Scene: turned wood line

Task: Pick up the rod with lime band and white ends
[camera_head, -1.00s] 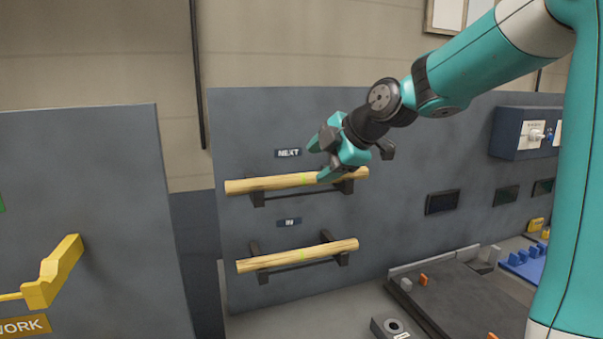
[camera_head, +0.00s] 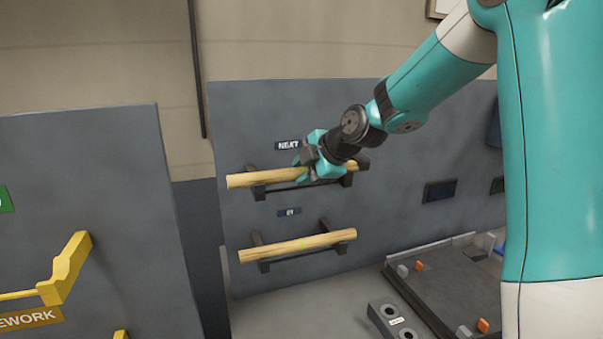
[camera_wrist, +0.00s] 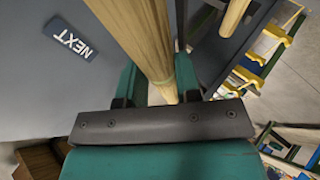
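Two pale wooden rods lie level on wall brackets. The upper rod (camera_head: 250,180) is under the NEXT label; it also runs down the wrist view (camera_wrist: 137,28). The lower rod (camera_head: 275,251) is under the IN label and shows a small lime band at its middle. It seems to be the rod at the top right of the wrist view (camera_wrist: 236,14). My gripper (camera_head: 304,176) is at the middle of the upper rod, with a finger on either side. The fingers look apart, with a gap beside the rod. The gripper covers that rod's middle. I cannot make out white ends.
The rods rest on dark brackets (camera_head: 258,190) on a grey panel (camera_head: 390,120). A yellow holder (camera_head: 70,265) stands out from the left panel. Below right are a dark tray (camera_head: 440,285) with small grey and orange pieces and a grey block with round holes (camera_head: 388,318).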

